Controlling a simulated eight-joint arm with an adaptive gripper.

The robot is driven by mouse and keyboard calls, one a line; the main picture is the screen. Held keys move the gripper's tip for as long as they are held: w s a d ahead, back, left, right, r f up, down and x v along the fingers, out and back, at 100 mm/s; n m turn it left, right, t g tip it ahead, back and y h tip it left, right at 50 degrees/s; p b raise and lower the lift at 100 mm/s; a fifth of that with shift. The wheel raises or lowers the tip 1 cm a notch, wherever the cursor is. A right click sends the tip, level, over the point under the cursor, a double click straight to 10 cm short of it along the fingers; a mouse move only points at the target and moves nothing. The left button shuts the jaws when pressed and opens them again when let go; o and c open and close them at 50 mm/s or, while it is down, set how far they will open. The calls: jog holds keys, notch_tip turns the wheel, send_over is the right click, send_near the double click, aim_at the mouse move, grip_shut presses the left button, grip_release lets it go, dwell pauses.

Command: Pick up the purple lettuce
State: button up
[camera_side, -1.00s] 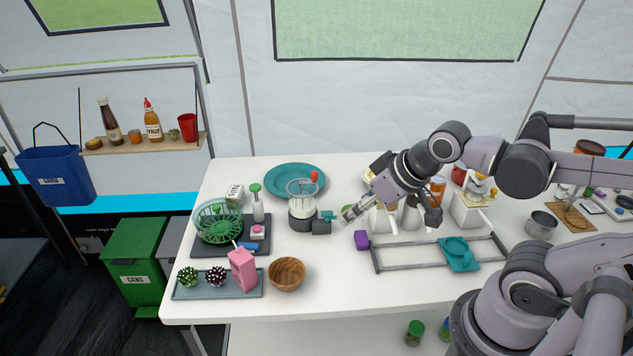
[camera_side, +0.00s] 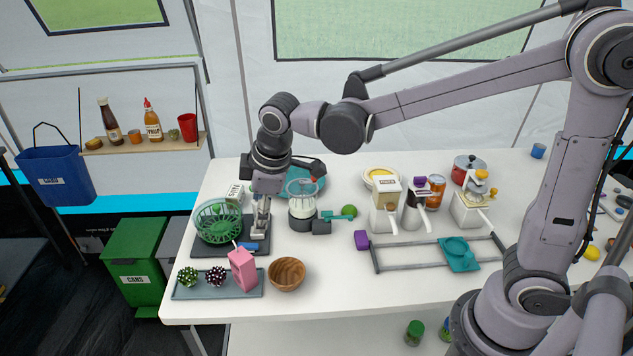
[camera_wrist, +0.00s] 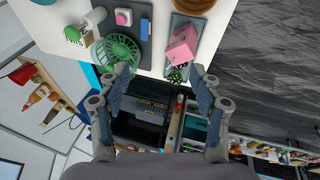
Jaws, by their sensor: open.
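The purple lettuce (camera_side: 216,277) is a small dark purple, white-speckled ball on a grey-blue tray (camera_side: 188,291) at the table's front left. It sits between a green speckled lettuce (camera_side: 187,277) and a pink carton (camera_side: 242,269). My gripper (camera_side: 260,231) points down over the dark mat behind the tray, above and behind the lettuce and apart from it. In the wrist view my gripper (camera_wrist: 163,75) has its fingers spread with nothing between them. There the green lettuce (camera_wrist: 175,76) shows near the right finger; the purple one is largely hidden beside the pink carton (camera_wrist: 182,45).
A green basket (camera_side: 218,221) stands on the dark mat (camera_side: 205,250), left of my gripper. A blender (camera_side: 302,207) is close on the right. A wooden bowl (camera_side: 286,274) is right of the carton. The front table strip beneath the tray is bare.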

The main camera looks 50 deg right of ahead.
aim_at(216, 275)
jog(key=w+a+f+n+g, duration=0.1)
jog(key=w+a+f+n, duration=0.4)
jog(key=a+f, duration=0.35)
jog(key=shift+h, duration=0.4)
jog(key=x, duration=0.3)
jog(key=a+x, duration=0.1)
jog(key=x, duration=0.6)
jog(key=shift+a+f, duration=0.1)
jog(key=shift+a, duration=0.1)
jog(key=c, duration=1.2)
